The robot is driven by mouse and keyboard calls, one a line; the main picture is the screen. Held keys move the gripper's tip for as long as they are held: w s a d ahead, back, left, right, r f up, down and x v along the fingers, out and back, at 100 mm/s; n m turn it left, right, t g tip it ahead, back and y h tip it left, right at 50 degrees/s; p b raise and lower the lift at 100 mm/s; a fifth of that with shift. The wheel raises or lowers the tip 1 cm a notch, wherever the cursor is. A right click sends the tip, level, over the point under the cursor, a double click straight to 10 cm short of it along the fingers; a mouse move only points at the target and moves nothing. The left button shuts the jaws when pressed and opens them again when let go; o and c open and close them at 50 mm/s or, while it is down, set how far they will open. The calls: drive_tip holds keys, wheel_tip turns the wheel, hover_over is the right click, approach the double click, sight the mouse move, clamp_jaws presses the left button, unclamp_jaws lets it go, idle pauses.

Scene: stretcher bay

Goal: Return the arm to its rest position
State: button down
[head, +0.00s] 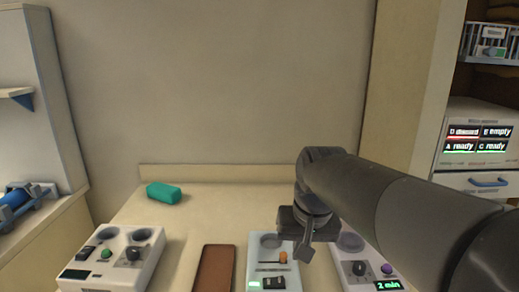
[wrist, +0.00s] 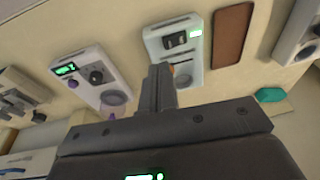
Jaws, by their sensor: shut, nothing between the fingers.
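My arm (head: 390,205) reaches in from the right of the head view, over the counter. My gripper (head: 304,254) points down at its end, above the gap between the middle device and the right device. In the wrist view my gripper (wrist: 161,75) shows with its fingers together and empty. The fingers overlap part of the middle device (wrist: 190,50) in that view. Whether they touch it cannot be told. The middle device (head: 258,276) has an orange knob and a small green display.
The right device (head: 345,268) reads "2 min". The left device (head: 148,262) has a green button. A brown tray (head: 215,270) and a teal block (head: 163,194) lie on the counter (head: 220,205). A shelf unit with status displays (head: 478,140) stands at right.

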drive_tip(key=s+d+f+t, duration=0.3)
drive_tip(key=s+d, duration=0.3)
drive_tip(key=s, duration=0.6)
drive_tip(key=shift+d+f+h, duration=0.35)
drive_tip(key=shift+f+h, duration=0.05)
drive_tip(key=shift+f, duration=0.15)
